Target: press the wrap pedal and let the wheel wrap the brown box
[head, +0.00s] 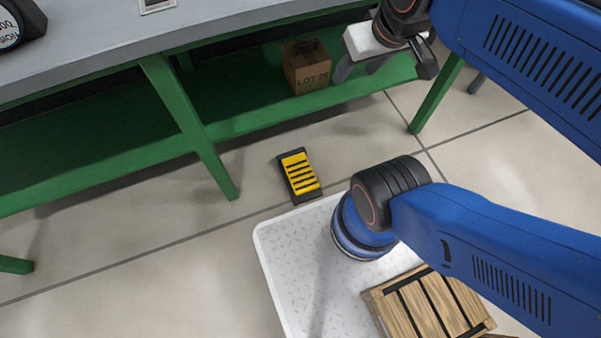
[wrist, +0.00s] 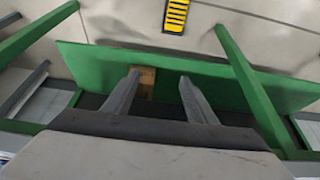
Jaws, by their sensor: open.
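The yellow-and-black pedal (head: 299,174) lies on the tiled floor in front of the green bench; it also shows at the top of the wrist view (wrist: 175,14). A brown box (head: 307,68) marked with "LOT" lettering stands on the bench's green lower shelf. Part of it shows beyond my fingers in the wrist view (wrist: 147,79). My gripper (head: 360,69) is open and empty, near the bench edge to the right of the box in the head view and apart from the pedal. No wheel can be made out.
The bench has a grey top (head: 110,42) and green legs (head: 190,125), one just left of the pedal. A dark object with a round white face (head: 10,30) sits on it. A slatted wooden crate (head: 430,305) rests on a white textured deck (head: 290,265). Floor left of the deck is clear.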

